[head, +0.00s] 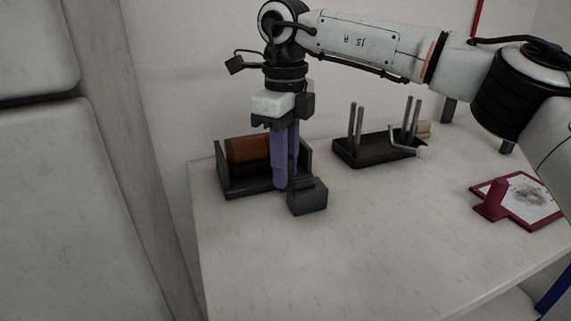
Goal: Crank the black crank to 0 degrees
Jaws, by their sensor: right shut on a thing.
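A black holder (221,177) with an orange-brown roller (247,149) stands at the back left of the table. The black crank (308,198) is at its right front side and shows as a dark blocky piece. My right gripper (281,186) points straight down with purple fingers in front of the holder's right end. Its fingers are shut on the black crank, with the tips beside the dark block. The fingers hide the exact grip and part of the roller. The crank's angle is hard to read. My left gripper is not in view.
A black tray (372,154) with upright metal rods and a bent light handle (423,152) stands to the right. A red-framed plate (529,219) lies at the far right. The table's front middle is clear. A pale panel (80,210) stands left of the table.

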